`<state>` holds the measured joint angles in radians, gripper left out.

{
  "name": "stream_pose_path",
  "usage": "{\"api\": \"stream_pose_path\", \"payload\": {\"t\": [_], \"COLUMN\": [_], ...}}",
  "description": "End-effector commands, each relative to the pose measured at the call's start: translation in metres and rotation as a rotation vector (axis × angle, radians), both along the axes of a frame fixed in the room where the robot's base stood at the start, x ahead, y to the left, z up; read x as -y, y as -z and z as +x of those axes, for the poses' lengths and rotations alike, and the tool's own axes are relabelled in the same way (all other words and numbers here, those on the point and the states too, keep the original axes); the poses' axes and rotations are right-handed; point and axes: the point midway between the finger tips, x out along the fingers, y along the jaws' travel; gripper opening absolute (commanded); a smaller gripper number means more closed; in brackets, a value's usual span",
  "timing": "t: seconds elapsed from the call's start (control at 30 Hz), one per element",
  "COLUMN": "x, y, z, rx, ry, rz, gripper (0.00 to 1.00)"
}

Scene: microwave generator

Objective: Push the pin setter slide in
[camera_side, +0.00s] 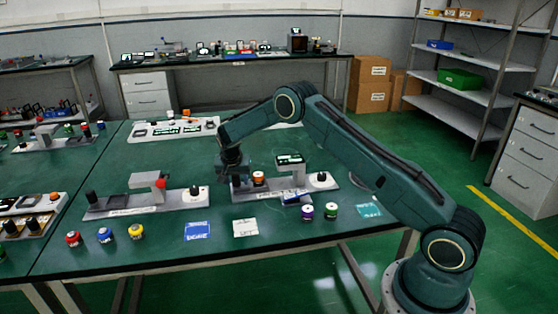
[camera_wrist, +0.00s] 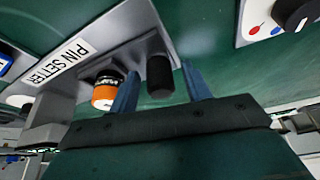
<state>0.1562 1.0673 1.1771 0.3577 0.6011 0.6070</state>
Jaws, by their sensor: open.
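The pin setter (camera_side: 275,195) is a grey base on the green table. A black cylindrical knob (camera_wrist: 159,76) stands near the end of the base. My gripper (camera_side: 233,178) is over the left end. Its two blue fingers (camera_wrist: 160,88) are open, with the black knob between them in the picture; contact cannot be told.
Another fixture (camera_side: 145,203) with a red part stands to the left. Red, blue and yellow spools (camera_side: 105,235) stand at the front left. A further panel (camera_side: 172,129) is behind.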

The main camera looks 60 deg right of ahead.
Motion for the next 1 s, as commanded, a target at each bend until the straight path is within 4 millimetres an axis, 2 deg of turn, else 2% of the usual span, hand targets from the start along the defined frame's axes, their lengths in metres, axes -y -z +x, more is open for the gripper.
{"api": "stream_pose_path", "payload": {"t": [0.17, 0.27, 0.43, 0.67, 1.0], "x": [0.000, 0.000, 0.000, 0.003, 0.030], "y": [0.000, 0.000, 0.000, -0.001, -0.001], "z": [0.000, 0.000, 0.000, -0.003, -0.029], "rx": [0.000, 0.000, 0.000, -0.001, -0.001], "ry": [0.000, 0.000, 0.000, 0.000, 0.002], "rz": [0.000, 0.000, 0.000, 0.000, -0.002], "gripper": [0.48, 0.33, 0.00, 0.00, 0.00]}}
